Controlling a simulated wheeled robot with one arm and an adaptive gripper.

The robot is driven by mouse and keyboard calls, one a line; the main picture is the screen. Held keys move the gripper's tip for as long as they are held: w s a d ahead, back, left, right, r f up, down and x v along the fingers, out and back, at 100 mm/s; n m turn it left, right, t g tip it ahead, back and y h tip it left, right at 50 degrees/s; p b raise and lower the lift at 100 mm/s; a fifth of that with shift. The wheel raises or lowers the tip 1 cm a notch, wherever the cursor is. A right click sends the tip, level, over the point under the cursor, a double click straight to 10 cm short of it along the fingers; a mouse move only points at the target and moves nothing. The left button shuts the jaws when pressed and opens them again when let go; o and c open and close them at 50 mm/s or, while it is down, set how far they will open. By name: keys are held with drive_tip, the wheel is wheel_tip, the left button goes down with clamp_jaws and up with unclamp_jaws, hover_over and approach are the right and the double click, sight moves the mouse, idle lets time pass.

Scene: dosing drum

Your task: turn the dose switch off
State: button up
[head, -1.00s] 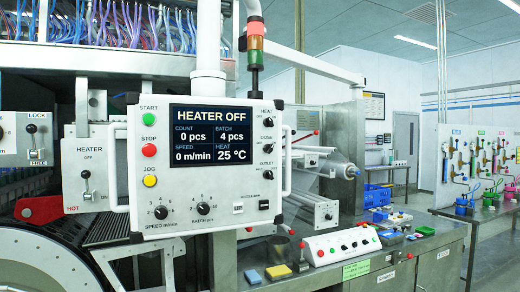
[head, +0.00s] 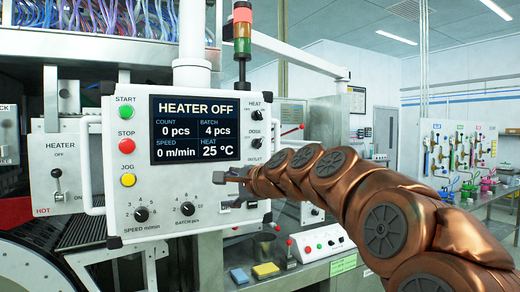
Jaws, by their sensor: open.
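The white control panel (head: 110,190) stands in the middle of the head view. The dose switch (head: 257,143) is a small knob near its right edge, under the DOSE label and below the HEAT knob (head: 257,113). Its exact setting is too small to tell. My gripper (head: 226,188) is open and empty in front of the lower right of the panel, below and left of the dose switch and apart from it. My copper arm reaches in from the lower right and hides the outlet knob below the dose switch.
The display (head: 195,130) reads HEATER OFF, 0 pcs, batch 4 pcs. Green, red and yellow buttons (head: 126,140) line the panel's left side. A heater lever box (head: 58,170) is further left. A bench with a white button box (head: 320,243) lies below, partly behind my arm.

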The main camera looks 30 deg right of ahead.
sight(259, 144)
drive_tip(key=d+r+m+t+h, duration=0.4)
drive_tip(key=d+r+m, duration=0.2)
drive_tip(key=d+r, duration=0.6)
drive_tip(key=shift+w+d+f+p, duration=0.25)
drive_tip(key=shift+w+d+p, duration=0.05)
drive_tip(key=shift+w, duration=0.95)
drive_tip(key=shift+w+d+f+p, duration=0.25)
drive_tip(key=shift+w+f+p, duration=0.05)
drive_tip(key=shift+w, duration=0.95)
drive_tip(key=shift+w+d+f+p, duration=0.25)
drive_tip(key=shift+w+d+p, duration=0.05)
drive_tip(key=shift+w, duration=0.95)
clamp_jaws()
